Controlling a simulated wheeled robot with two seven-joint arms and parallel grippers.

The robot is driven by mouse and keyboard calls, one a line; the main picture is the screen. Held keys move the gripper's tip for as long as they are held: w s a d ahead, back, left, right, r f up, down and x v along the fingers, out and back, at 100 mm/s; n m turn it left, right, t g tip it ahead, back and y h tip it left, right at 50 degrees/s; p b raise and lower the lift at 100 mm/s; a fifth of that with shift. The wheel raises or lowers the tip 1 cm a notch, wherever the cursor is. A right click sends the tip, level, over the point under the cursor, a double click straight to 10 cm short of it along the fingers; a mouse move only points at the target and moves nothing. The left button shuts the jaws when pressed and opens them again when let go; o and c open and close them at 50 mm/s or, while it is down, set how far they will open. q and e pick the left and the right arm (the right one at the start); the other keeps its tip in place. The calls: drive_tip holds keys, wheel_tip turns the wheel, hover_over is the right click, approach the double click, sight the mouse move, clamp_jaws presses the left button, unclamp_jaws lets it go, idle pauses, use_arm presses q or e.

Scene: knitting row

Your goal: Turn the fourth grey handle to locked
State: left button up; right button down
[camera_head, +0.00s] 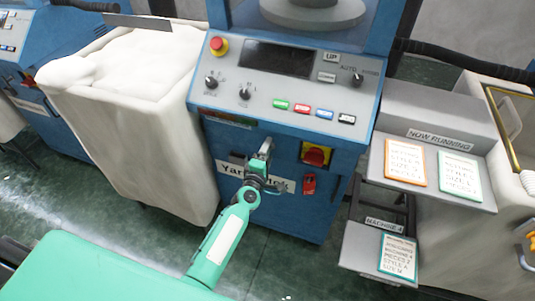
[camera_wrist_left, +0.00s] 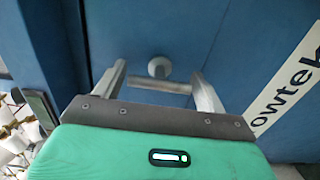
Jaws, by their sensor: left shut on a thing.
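The grey handle (camera_wrist_left: 160,87) shows in the left wrist view as a short bar with a round boss on a blue panel. The bar lies crosswise between the two fingers of my left gripper (camera_wrist_left: 158,78), which is shut on it. In the head view my left gripper (camera_head: 262,152) reaches the front of the blue machine (camera_head: 270,222), over the white name label (camera_head: 231,169). There the gripper hides the handle. I cannot read any locked mark. My right gripper is not in view.
A yellow and red switch (camera_head: 316,155) and a red padlock-like piece (camera_head: 309,184) sit right of the gripper. The sloped control panel (camera_head: 290,85) is above. A white fabric bin (camera_head: 150,130) stands left, and grey shelves with cards (camera_head: 460,196) stand right.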

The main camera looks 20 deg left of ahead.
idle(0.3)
use_arm(q)
drive_tip(key=o, duration=0.9)
drive_tip(key=shift+c, duration=0.2)
drive_tip(key=shift+s, duration=0.1)
drive_tip(key=s, duration=1.3)
drive_tip(key=shift+s+a+b, duration=0.25)
drive_tip(key=shift+s+b, duration=0.05)
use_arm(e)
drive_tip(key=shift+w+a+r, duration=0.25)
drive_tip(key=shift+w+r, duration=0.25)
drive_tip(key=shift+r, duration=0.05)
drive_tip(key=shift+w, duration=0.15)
use_arm(q)
drive_tip(key=shift+f, duration=0.15)
